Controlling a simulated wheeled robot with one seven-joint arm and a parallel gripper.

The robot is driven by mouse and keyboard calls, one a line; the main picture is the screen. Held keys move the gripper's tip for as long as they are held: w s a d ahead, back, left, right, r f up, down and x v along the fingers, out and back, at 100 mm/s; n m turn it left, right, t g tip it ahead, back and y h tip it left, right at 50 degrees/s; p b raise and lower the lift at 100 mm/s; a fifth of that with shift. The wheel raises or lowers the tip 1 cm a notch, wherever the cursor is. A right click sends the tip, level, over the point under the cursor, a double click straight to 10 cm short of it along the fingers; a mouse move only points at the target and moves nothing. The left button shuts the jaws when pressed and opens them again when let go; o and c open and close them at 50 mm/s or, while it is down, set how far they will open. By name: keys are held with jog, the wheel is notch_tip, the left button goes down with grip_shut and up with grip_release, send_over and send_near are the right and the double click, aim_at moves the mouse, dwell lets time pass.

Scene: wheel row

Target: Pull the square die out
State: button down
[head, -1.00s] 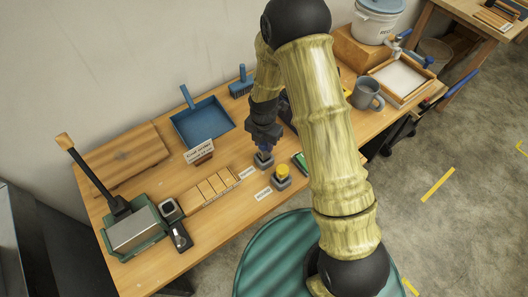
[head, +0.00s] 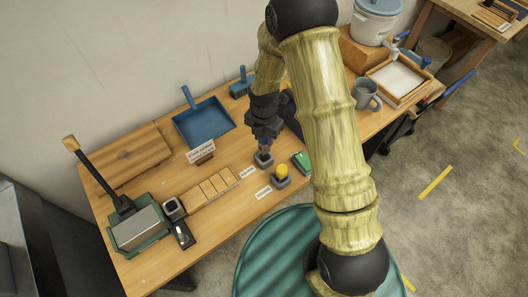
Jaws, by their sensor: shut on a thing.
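My gripper (head: 265,138) points down over the back grey holder block (head: 264,160). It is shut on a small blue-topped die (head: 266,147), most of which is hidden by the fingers. The die is at or just above the block; I cannot tell whether its lower end is still inside. A second grey block (head: 282,183) stands in front and to the right, with a yellow-topped die (head: 281,171) in it. White labels lie beside both blocks, too small to read, so the die's shape is not confirmed.
A wooden strip of light squares (head: 215,186) and a small sign (head: 201,152) are to the left. A lever press (head: 139,230) stands at the far left. A green item (head: 301,161) lies close to the right, and a blue dustpan (head: 203,119) lies behind.

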jog(key=shift+r+p, duration=1.1)
jog(key=shift+r, duration=0.55)
